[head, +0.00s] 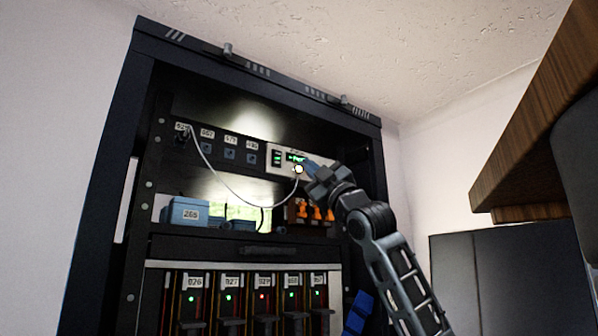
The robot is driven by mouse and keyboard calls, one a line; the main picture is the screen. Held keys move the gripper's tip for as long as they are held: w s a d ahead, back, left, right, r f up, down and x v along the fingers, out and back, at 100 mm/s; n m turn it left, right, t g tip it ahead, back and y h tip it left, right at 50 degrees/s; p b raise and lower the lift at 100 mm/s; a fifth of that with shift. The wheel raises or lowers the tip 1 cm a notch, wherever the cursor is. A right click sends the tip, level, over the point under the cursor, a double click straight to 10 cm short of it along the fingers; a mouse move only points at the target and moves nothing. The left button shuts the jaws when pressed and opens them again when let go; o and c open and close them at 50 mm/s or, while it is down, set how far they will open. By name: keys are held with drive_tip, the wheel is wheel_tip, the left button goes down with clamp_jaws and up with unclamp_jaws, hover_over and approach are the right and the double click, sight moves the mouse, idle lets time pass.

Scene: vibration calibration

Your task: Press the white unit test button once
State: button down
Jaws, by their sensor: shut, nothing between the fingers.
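The white unit (275,165) is set in the upper part of a black rack and has small green-lit displays. My gripper (306,167) is shut and empty, with its tips in front of the unit's right part. A round whitish spot (298,169) shows right by the fingertips; I cannot tell whether it is the test button or a cable end. The gripper hides the right side of the unit. Whether the fingertips touch the unit's face cannot be told.
A white cable (231,199) hangs from a port at the left to the unit. Below are a blue box (186,213), orange-topped parts (301,211) and several numbered modules with green or red lights (262,297). A wooden shelf (530,150) juts in at right.

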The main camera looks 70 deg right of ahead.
drive_tip(key=shift+s, duration=0.15)
drive_tip(key=shift+s+a+b, duration=0.3)
drive_tip(key=shift+s+a, duration=0.4)
drive_tip(key=shift+s, duration=0.35)
drive_tip(key=shift+s+a+b, duration=0.3)
drive_tip(key=shift+s+a, duration=0.35)
drive_tip(key=shift+s, duration=0.35)
